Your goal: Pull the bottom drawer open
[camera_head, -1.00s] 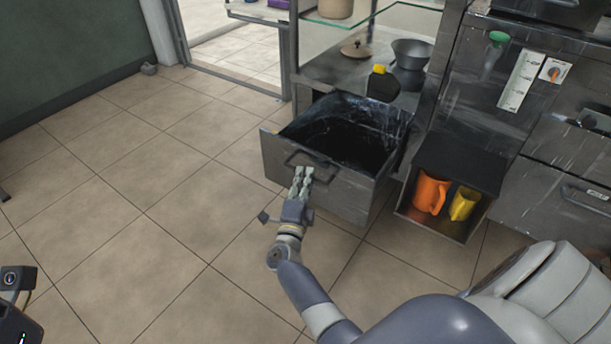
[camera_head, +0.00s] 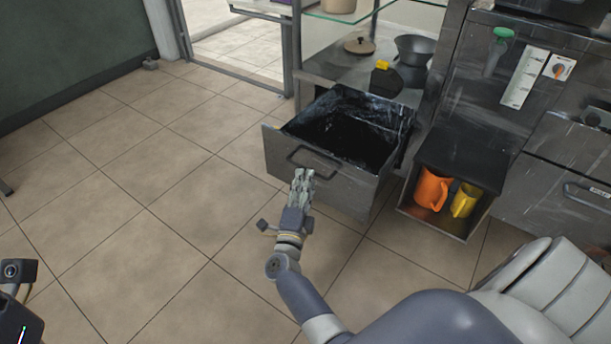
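A grey metal drawer (camera_head: 335,189) stands pulled far out from under the counter, with its dark, scuffed inside empty. Its dark bar handle (camera_head: 318,161) is on the front panel. My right gripper (camera_head: 304,173) points at the drawer front, with its fingertips just below the left part of the handle. The fingers lie close together, and whether there is a gap between them is unclear. The handle bar shows clear above the fingertips. My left gripper's fingers are out of view.
Right of the drawer, an open cubby holds an orange jug (camera_head: 432,189) and a yellow jug (camera_head: 465,200). The counter (camera_head: 340,69) above carries a lid, a dark bowl and a yellow-topped item. Tiled floor (camera_head: 150,210) is free in front and to the left.

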